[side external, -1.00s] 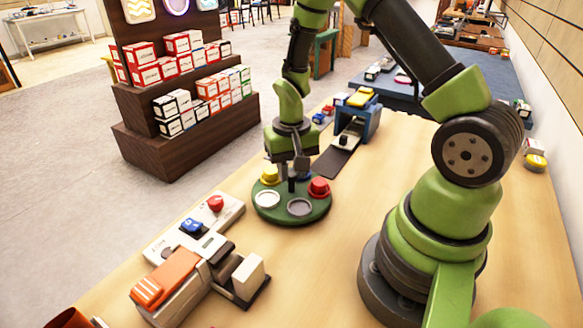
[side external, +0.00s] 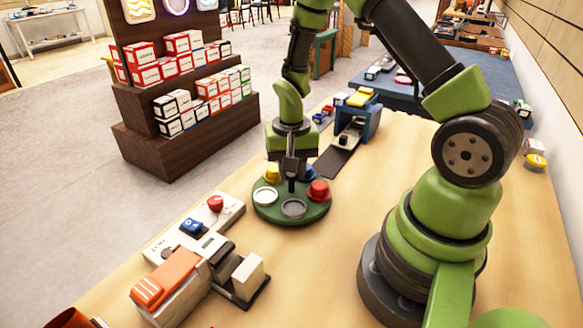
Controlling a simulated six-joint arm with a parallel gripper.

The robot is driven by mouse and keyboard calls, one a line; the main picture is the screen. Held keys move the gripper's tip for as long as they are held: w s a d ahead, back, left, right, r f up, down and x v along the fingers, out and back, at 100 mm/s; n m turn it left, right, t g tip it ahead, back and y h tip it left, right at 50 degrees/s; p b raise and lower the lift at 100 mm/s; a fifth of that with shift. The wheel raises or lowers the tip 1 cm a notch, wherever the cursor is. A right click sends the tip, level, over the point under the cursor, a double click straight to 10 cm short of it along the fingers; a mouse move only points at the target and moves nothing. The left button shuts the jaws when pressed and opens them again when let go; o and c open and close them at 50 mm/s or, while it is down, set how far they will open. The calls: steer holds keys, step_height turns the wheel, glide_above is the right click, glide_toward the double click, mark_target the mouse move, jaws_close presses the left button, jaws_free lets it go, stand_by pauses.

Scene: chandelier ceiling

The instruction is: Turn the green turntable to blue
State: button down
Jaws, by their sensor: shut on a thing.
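The green turntable (side external: 291,217) sits on the wooden table, left of my arm's base. Around its top are a yellow piece (side external: 272,173) at back left, a red piece (side external: 318,190) at right, and a blue piece (side external: 308,174) at the back, partly hidden by my gripper. A white round spot (side external: 265,196) is at left and a grey round spot (side external: 293,208) at front. My gripper (side external: 291,182) points down over the middle and is shut on the turntable's dark central post. The exact finger contact is too small to see clearly.
A light panel with a red button (side external: 215,203) and blue switch (side external: 191,226) lies at left. An orange-and-white device (side external: 168,280) stands at front left. A blue stand with a dark ramp (side external: 338,158) is behind the turntable. Table between turntable and my base is clear.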

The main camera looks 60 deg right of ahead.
steer(key=c, duration=0.9)
jaws_free()
step_height(320, 180, up, 10)
steer(key=shift+f, duration=0.1)
step_height(320, 180, up, 10)
steer(key=n+t, duration=0.3)
glide_above(291, 174)
steer(key=s+a, duration=0.4)
steer(key=a, duration=0.1)
steer(key=s+a+r+n+t, duration=0.1)
steer(key=s, duration=0.2)
steer(key=s+a+r+n+t+y, duration=0.1)
steer(key=s+a+r, duration=0.1)
steer(key=s, duration=0.1)
steer(key=s+a+r+n+t+y, duration=0.1)
steer(key=s+a+r+t, duration=0.1)
steer(key=s, duration=0.1)
steer(key=shift+r, duration=0.15)
